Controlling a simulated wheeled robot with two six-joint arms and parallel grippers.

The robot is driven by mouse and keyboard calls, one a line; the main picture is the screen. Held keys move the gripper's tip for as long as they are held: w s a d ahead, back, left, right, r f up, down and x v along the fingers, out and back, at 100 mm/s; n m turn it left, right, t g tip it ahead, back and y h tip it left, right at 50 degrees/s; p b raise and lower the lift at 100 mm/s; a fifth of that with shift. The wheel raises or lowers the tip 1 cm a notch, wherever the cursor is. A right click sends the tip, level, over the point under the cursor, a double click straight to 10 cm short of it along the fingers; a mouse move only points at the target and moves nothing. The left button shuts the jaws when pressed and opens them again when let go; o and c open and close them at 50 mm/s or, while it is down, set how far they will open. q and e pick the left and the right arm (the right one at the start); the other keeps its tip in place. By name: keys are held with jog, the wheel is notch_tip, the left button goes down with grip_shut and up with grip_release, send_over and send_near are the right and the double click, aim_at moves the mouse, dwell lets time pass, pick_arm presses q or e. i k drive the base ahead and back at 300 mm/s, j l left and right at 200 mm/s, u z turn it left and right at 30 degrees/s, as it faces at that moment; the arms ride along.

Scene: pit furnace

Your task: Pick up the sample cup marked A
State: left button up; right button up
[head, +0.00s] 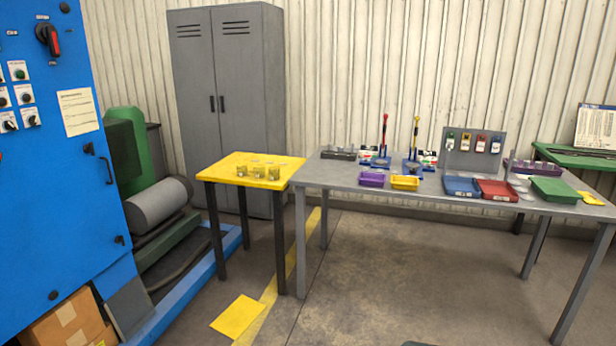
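Three small clear cups with yellowish tint stand in a row on the yellow-topped table: a left cup (242,171), a middle cup (259,172) and a right cup (274,173). The yellow table (222,173) is left of the centre, against the end of the long grey table. Any letters on the cups are too small to read, so I cannot tell which is marked A. Small pale marks show on the yellow top behind the cups. Neither of my grippers is in view.
The grey table (335,178) holds a purple tray (372,179), a yellow tray (405,183), blue, red and green trays, and upright tools. A blue cabinet (60,200) and machine stand left. A grey locker (235,100) is behind. The floor in front is clear.

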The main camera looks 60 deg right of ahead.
aim_at(275, 175)
jog(key=z, duration=1.55)
